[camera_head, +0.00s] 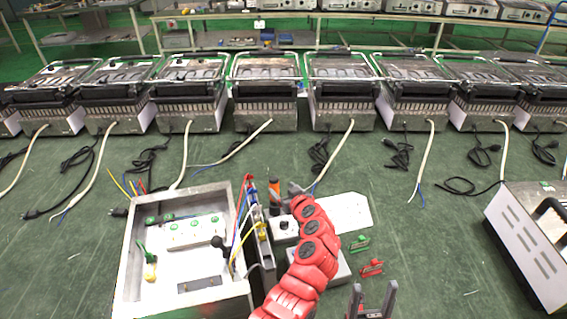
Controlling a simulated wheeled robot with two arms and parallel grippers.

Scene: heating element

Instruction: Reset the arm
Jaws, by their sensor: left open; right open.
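My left gripper (292,189) is at the end of my red arm, over the middle of the green surface. Its grey fingers are small in view, just right of an orange-and-black tool (274,187); I cannot tell whether they touch anything. My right gripper (372,296) is at the bottom edge, with its two grey fingers apart and nothing between them. A metal box (131,262) with sockets, a black plug and a green-and-yellow plug stands at the left. Beside it is a grey box with a black knob (284,226), partly hidden by my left arm.
A row of metal grill-like appliances (264,92) with loose cables crosses the back. A white plate (346,212) and green (359,244) and red (371,268) clips lie right of my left arm. A vented metal box (528,245) stands far right.

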